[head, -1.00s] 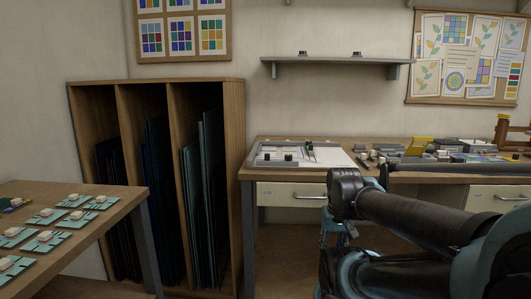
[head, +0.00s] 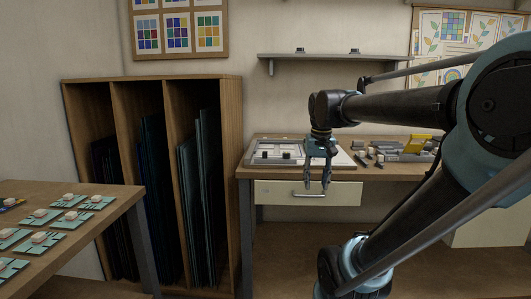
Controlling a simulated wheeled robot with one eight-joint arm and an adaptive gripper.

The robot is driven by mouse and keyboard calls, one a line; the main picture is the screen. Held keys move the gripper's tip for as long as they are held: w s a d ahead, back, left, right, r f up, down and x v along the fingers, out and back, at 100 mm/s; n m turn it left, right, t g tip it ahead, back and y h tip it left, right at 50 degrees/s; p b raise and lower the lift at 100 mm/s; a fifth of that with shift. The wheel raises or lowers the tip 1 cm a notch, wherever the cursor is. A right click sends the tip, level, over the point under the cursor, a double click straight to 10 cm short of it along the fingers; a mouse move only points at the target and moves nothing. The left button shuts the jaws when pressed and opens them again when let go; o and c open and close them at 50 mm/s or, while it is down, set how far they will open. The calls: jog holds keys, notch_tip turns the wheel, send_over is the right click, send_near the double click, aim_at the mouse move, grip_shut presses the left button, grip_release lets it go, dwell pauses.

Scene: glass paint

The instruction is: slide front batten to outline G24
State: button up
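The front batten (head: 268,161) looks like a grey bar with dark knobs along the near edge of a pale layout board (head: 342,159) on the workbench. Its right part is hidden behind my gripper. Outline G24 cannot be made out at this distance. My gripper (head: 316,188) points down, to the right of the visible part of the batten, in front of the bench edge and drawer in the picture. Its two fingers are apart with nothing between them. I cannot tell its exact depth from the bench.
The workbench (head: 246,173) has a drawer (head: 275,193) below. Grey blocks and a yellow piece (head: 418,143) lie to the right. A wooden rack (head: 158,83) with glass sheets stands left. A side table (head: 112,213) holds several small tiles. A shelf (head: 330,57) hangs above.

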jog(key=w+a+r+g, duration=0.1)
jog(key=w+a+r, duration=1.6)
jog(key=w+r, duration=0.4)
jog(key=f, duration=1.7)
jog(key=shift+s+a, duration=0.2)
jog(key=shift+s, duration=0.1)
grip_shut()
